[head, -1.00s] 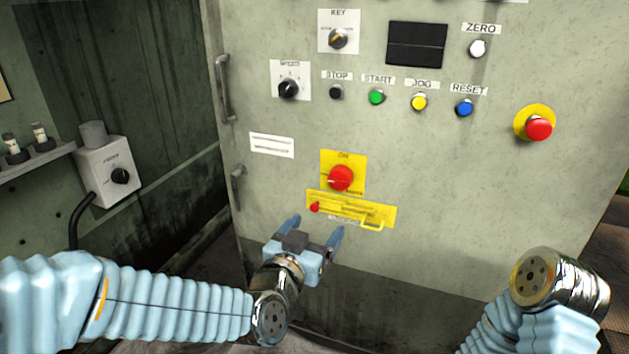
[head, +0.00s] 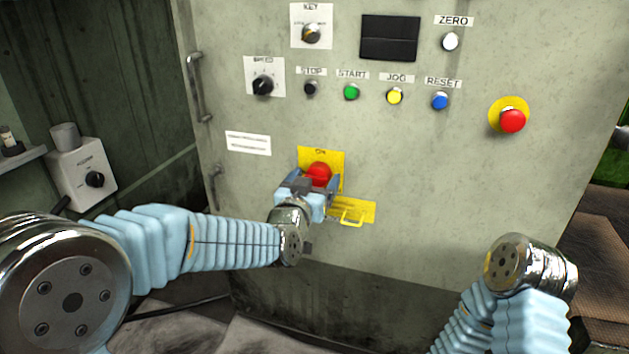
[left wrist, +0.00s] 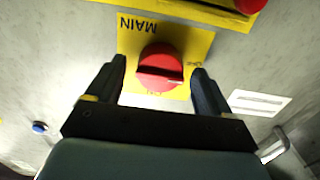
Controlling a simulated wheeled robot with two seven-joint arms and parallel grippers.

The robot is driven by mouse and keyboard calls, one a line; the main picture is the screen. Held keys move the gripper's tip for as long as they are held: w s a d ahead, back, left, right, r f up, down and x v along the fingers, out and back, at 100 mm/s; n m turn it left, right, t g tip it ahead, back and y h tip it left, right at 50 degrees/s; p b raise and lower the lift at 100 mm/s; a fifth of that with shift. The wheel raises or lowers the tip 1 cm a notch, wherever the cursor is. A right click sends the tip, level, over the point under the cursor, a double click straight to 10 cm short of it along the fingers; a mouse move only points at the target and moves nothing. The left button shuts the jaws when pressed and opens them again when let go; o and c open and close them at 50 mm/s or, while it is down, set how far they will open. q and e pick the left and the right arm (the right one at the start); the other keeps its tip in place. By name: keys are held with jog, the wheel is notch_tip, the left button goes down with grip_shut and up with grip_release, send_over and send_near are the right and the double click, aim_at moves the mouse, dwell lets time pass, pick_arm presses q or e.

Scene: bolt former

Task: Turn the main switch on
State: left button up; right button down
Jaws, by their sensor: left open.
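The main switch is a red rotary knob (head: 319,173) on a yellow plate (head: 334,157) low on the grey cabinet. In the left wrist view the red knob (left wrist: 160,68) sits between the fingers, on its yellow plate (left wrist: 130,36) marked MAIN. My left gripper (head: 307,184) is open in front of the knob, one finger on each side. In the left wrist view a gap shows between each finger of the left gripper (left wrist: 158,78) and the knob. My right gripper is out of view.
A yellow hasp (head: 352,212) lies just below the switch, partly behind my left gripper. Above are several buttons, including green START (head: 351,92), and a speed knob (head: 263,85). A red emergency button (head: 512,120) is at the right. A door handle (head: 196,88) is at the left.

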pick_arm(q)
jog(key=c, duration=1)
jog(key=shift+c, duration=0.2)
jog(key=m, duration=0.3)
jog(key=shift+m, duration=0.4)
jog(key=m, duration=0.4)
jog(key=shift+m+p, duration=0.3)
jog(key=m+p, duration=0.1)
jog(key=m, duration=0.4)
jog(key=shift+m+p, duration=0.5)
jog(key=shift+m, duration=1.8)
